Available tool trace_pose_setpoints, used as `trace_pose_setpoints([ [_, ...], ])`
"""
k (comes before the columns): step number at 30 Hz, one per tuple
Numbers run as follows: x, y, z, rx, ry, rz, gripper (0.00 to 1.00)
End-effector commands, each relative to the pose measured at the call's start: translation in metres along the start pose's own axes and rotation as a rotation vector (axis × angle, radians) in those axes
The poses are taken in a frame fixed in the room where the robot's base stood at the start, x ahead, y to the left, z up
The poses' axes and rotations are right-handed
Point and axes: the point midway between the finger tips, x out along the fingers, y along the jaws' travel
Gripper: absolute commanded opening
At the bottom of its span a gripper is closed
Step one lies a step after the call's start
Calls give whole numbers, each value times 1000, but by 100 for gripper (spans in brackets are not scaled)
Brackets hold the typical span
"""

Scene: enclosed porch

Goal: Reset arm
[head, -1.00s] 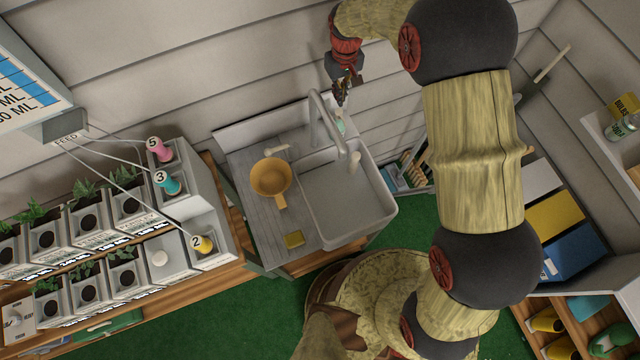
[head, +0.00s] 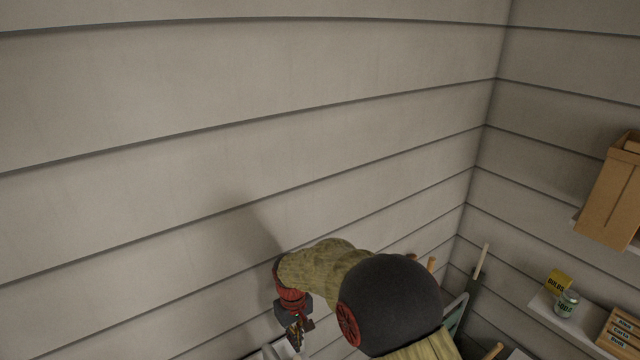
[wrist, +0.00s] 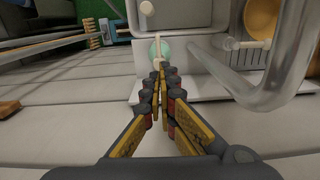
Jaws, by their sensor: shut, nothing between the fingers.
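My gripper (head: 295,335) hangs at the bottom of the head view, in front of the grey plank wall, with its fingers pointing down. In the wrist view my gripper (wrist: 165,75) is shut, its fingers meeting with nothing between them. Beyond its fingertips lies a round teal thing (wrist: 158,50) at the sink's back edge; it appears apart from the fingers, though the distance is hard to judge. The grey faucet (wrist: 270,85) curves close by on the right of the wrist view.
The sink (wrist: 190,18) is at the top of the wrist view, with a yellow bowl (wrist: 264,15) to its right. In the head view, a shelf (head: 580,325) at right holds a jar (head: 566,304) and a yellow box (head: 558,281). A cardboard box (head: 610,195) sits higher up.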

Motion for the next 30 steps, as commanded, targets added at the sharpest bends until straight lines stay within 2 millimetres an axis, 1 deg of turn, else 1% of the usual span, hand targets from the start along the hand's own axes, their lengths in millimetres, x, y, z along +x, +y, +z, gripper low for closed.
trace_pose_setpoints([
  [1,8,-2,13,7,-28,-4,0],
  [2,12,-3,21,13,-42,-6,0],
  [3,14,-5,33,22,-63,-8,0],
  [4,13,-6,42,29,-73,-10,0],
  [6,3,-7,62,47,-84,-10,0],
  [10,-18,0,96,93,-79,-10,0],
  [14,-40,10,130,146,-54,-8,0],
  [18,-63,22,171,210,-13,-3,0],
  [21,-75,30,201,257,23,2,0],
  [26,-88,38,247,327,90,13,0],
  [30,-92,43,286,387,157,28,0],
])
